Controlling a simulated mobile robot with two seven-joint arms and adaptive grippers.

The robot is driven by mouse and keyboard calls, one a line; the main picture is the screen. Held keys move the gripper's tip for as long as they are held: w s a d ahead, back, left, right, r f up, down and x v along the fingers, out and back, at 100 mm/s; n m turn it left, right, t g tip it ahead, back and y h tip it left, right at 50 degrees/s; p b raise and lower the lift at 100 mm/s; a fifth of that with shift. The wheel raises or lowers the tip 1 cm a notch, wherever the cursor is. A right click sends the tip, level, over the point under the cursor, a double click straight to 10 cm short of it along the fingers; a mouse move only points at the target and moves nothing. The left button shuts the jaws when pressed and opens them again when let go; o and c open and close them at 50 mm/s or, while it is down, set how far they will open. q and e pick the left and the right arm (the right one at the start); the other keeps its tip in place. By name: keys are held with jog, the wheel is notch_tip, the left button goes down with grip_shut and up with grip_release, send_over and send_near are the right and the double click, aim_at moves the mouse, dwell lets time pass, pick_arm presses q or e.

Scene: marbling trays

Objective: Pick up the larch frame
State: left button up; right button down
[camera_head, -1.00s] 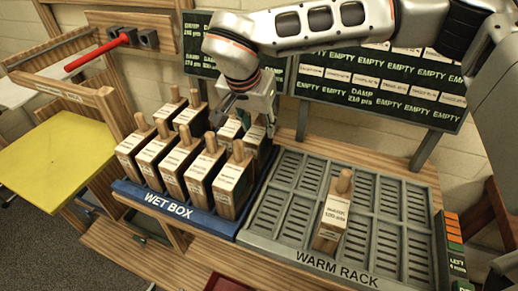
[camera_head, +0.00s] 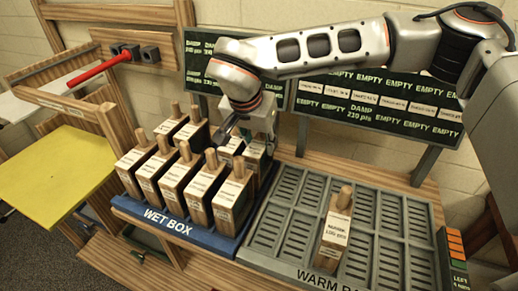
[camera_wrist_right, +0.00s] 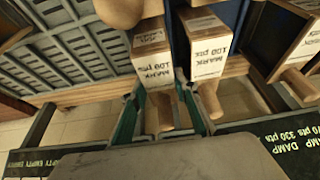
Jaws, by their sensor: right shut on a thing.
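Several wooden frames, block-shaped with round knobs on top and white labels, stand upright in the blue wet box (camera_head: 170,222). I cannot read the word larch on any label. My right gripper (camera_head: 250,138) reaches down over the back right of the wet box. It is shut on a wooden frame (camera_wrist_right: 152,68), whose knob lies between the green-padded fingers in the right wrist view. A second labelled frame (camera_wrist_right: 206,50) stands close beside it. The front frames partly hide the held one in the head view. My left gripper is not in view.
The grey warm rack (camera_head: 385,235) right of the wet box holds one frame (camera_head: 335,228); its other slots look empty. Dark display boards (camera_head: 375,100) stand behind. A red handle (camera_head: 95,68) and a yellow panel (camera_head: 55,175) are on the left.

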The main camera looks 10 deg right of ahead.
aim_at(259, 143)
pick_arm(q)
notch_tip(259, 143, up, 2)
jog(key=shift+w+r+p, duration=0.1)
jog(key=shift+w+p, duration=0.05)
jog(key=shift+p, duration=0.75)
pick_arm(e)
notch_tip(259, 143, up, 19)
jog(key=shift+f, duration=0.1)
